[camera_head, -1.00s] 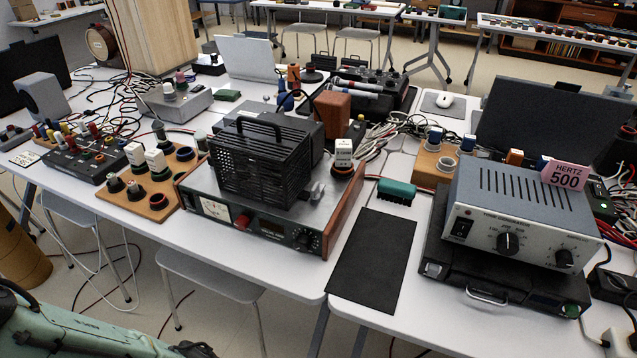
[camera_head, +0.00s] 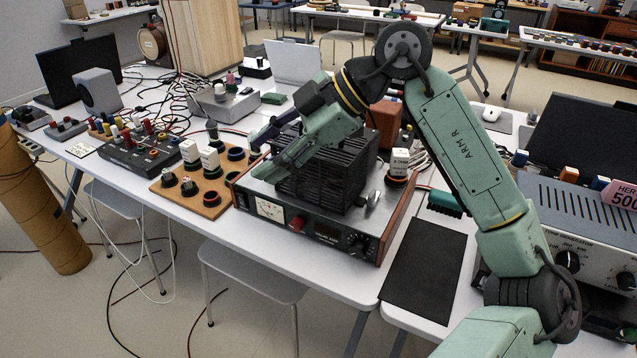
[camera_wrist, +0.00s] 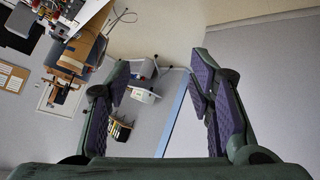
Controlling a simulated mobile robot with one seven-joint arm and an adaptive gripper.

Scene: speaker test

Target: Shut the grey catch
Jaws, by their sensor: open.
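A small grey catch-like piece (camera_head: 373,199) stands on top of the wood-sided amplifier (camera_head: 325,237), just right of the black slatted box (camera_head: 330,180). I cannot tell from its shape whether it is open or shut. My gripper (camera_head: 256,158) is open and empty over the amplifier's left end, left of the slatted box, pointing left. My arm and gripper hide part of that box. In the wrist view my two purple-lined fingers (camera_wrist: 160,78) are spread wide with nothing between them. The catch does not show there.
A wooden board (camera_head: 203,190) with knobs and white blocks lies left of the amplifier. A white-labelled plug (camera_head: 399,163) stands at its right rear. A black mat (camera_head: 424,271) and green brush (camera_head: 444,203) lie right. A grey tone generator (camera_head: 590,225) stands far right.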

